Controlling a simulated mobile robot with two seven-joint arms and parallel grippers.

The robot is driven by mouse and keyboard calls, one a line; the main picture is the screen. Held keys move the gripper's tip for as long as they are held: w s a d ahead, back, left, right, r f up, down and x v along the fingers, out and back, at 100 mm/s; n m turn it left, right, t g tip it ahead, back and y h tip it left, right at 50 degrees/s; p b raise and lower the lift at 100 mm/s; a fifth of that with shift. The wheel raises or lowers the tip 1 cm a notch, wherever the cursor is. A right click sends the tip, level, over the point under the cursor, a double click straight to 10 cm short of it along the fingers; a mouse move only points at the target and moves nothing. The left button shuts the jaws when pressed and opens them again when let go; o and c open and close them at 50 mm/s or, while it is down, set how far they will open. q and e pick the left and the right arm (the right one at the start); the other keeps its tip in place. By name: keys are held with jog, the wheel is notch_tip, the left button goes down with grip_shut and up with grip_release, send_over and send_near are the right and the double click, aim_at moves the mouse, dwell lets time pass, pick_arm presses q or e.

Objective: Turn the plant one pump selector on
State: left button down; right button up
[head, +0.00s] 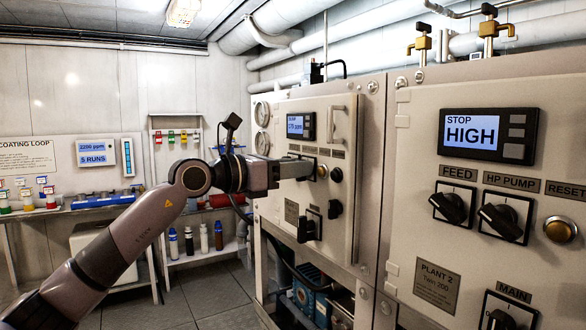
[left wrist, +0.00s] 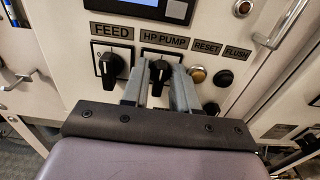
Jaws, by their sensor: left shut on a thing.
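The plant one panel (head: 350,120) is the farther panel in the head view, with a small lit display (head: 300,126). In the left wrist view its black HP PUMP selector (left wrist: 159,75) stands between my two grey fingers. My left gripper (head: 298,168) reaches the panel from the left and is shut on this selector; it also shows in the left wrist view (left wrist: 158,88). The selector's handle looks about upright in that view. In the head view my gripper hides the selector. The FEED selector (left wrist: 110,65) is just left of it, also about upright.
RESET (left wrist: 198,75) and FLUSH (left wrist: 225,78) buttons sit right of the fingers. A nearer Plant 2 panel (head: 440,210) has its own FEED (head: 453,207) and HP PUMP (head: 503,220) selectors. A bottle shelf (head: 190,258) stands behind my left arm.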

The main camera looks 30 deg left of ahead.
pick_arm(q)
jog(key=c, duration=1.2)
grip_release()
jog(key=shift+o, duration=0.2)
jog(key=b+v, duration=0.2)
jog(key=v, duration=0.5)
